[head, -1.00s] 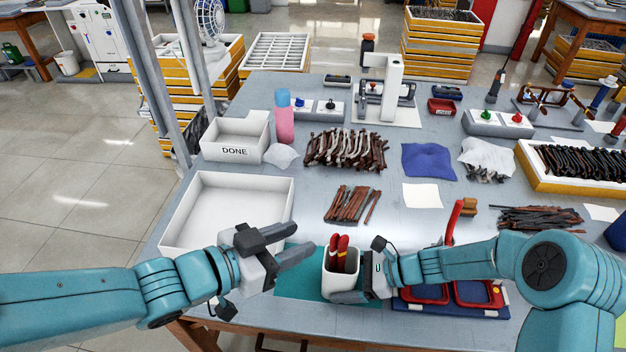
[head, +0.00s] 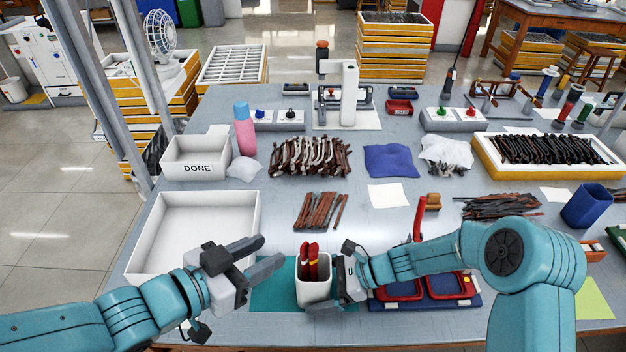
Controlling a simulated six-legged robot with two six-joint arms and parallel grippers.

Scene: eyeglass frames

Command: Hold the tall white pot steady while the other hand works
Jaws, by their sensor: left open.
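The tall white pot (head: 312,292) stands upright on a teal mat (head: 272,289) near the table's front edge. Red-handled tools (head: 310,262) stick up out of it. My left gripper (head: 271,251) is open and empty, left of the pot and above the mat, its fingers pointing right toward the pot. My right gripper (head: 338,276) is close against the pot's right side. One of its fingers lies low across the pot's front and the other shows behind on the right. I cannot tell whether it squeezes the pot.
A blue tray (head: 432,303) with red frames lies right of the pot, under my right arm. A wide empty white tray (head: 190,237) is at left, with the DONE box (head: 196,158) beyond. Brown temple pieces (head: 320,211) lie behind the pot.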

